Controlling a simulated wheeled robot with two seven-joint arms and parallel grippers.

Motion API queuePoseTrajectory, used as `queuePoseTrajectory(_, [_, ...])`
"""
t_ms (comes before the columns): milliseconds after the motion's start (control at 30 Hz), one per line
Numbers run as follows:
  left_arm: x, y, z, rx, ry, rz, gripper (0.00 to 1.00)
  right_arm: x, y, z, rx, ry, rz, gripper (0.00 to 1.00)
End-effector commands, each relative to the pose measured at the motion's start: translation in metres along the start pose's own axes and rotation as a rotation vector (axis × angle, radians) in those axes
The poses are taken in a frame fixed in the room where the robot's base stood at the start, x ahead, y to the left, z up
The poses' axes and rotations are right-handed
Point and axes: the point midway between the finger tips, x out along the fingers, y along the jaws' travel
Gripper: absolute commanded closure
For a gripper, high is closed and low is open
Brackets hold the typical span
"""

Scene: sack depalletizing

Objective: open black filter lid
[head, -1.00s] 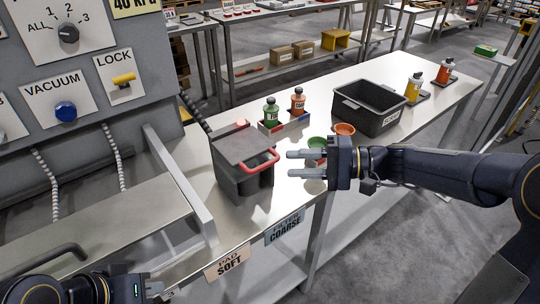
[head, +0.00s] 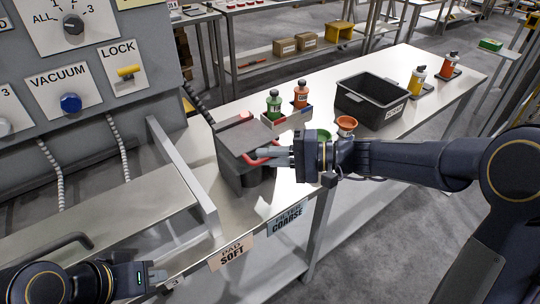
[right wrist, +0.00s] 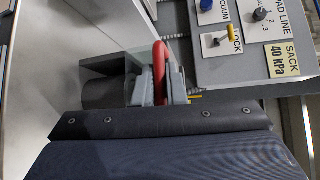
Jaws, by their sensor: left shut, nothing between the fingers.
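The black filter box (head: 236,174) stands on the steel table, with its flat dark lid (head: 243,137) lying closed over the top. A red handle (head: 250,159) projects from the lid's front right side. My right gripper (head: 268,155) reaches in from the right, with its grey fingers closed on this handle. In the right wrist view the red handle (right wrist: 159,65) stands between the two fingers (right wrist: 160,90); part of the handle is hidden by them. My left gripper (head: 155,277) is shut and empty at the lower left, away from the box.
A grey control panel (head: 95,95) and metal rail (head: 182,175) stand left of the box. Green (head: 273,104) and orange (head: 301,95) bottles in a tray are behind it. Green (head: 322,137) and orange (head: 346,124) cups and a black bin (head: 372,101) are to the right.

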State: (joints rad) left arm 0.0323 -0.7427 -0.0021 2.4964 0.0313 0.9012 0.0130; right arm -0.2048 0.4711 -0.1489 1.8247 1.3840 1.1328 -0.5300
Motion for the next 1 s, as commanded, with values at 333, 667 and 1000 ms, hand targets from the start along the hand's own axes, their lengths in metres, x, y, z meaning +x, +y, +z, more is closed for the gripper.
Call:
queuePoseTrajectory(333, [0.000,0.000,0.000,0.000,0.000,0.000,1.00,0.000,0.000,0.000,0.000,0.000,0.001,1.00])
queuePoseTrajectory(667, [-0.023,0.011,-0.012,0.000,0.000,0.000,1.00,-0.003,-0.017,0.003,0.048,0.000,0.048,1.00])
queuePoseTrajectory(1000, [-0.091,0.042,-0.046,0.000,0.000,0.000,1.00,-0.006,-0.061,0.014,0.229,-0.001,0.233,1.00])
